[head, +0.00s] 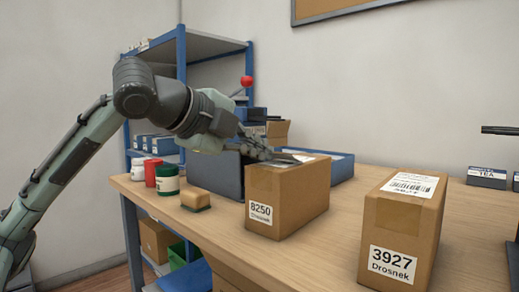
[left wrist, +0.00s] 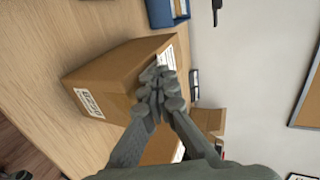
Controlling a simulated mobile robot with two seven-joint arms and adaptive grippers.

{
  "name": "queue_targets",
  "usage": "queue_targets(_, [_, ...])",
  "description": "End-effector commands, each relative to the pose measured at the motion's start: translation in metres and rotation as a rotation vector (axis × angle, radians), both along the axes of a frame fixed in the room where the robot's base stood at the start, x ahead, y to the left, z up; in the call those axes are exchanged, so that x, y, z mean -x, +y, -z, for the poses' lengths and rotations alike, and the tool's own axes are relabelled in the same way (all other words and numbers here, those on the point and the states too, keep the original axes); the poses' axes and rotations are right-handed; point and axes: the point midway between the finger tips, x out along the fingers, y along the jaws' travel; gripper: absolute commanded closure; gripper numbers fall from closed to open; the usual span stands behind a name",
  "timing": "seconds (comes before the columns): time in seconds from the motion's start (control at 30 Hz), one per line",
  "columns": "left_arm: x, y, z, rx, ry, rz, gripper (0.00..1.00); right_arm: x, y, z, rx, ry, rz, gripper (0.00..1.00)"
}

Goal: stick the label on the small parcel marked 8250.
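The small parcel marked 8250 (head: 285,199) is a brown carton standing on the counter, its number tag on the front. It also shows in the left wrist view (left wrist: 115,72). A white label (left wrist: 168,56) shows at its top face, partly covered by my fingers; in the head view only a pale patch (head: 305,158) shows. My left gripper (head: 285,157) is over the parcel's top, fingertips together at the label in the left wrist view (left wrist: 158,88). I cannot tell whether the label is flat against the carton. My right gripper is not in view.
A parcel marked 3927 (head: 402,222) stands at the right with a barcode label on top. A blue tray (head: 343,171) is behind parcel 8250. Jars (head: 167,180) and a tan sponge-like block (head: 195,200) stand at the left. Bare counter lies between the parcels.

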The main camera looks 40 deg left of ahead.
Motion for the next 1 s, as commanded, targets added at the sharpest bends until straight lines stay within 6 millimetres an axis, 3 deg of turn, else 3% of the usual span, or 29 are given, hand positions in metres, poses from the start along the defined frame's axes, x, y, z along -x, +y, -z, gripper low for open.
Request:
queue_targets(0.17, [0.000,0.000,0.000,0.000,0.000,0.000,0.98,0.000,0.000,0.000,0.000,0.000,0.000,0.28])
queue_targets(0.4, [0.000,0.000,0.000,0.000,0.001,0.000,0.71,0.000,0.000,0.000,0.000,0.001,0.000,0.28])
queue_targets(0.73, [0.001,0.000,0.000,0.000,0.001,0.000,0.71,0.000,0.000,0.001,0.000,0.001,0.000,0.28])
queue_targets(1.0, [0.014,0.001,-0.006,0.000,-0.001,-0.001,0.71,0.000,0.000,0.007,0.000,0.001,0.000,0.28])
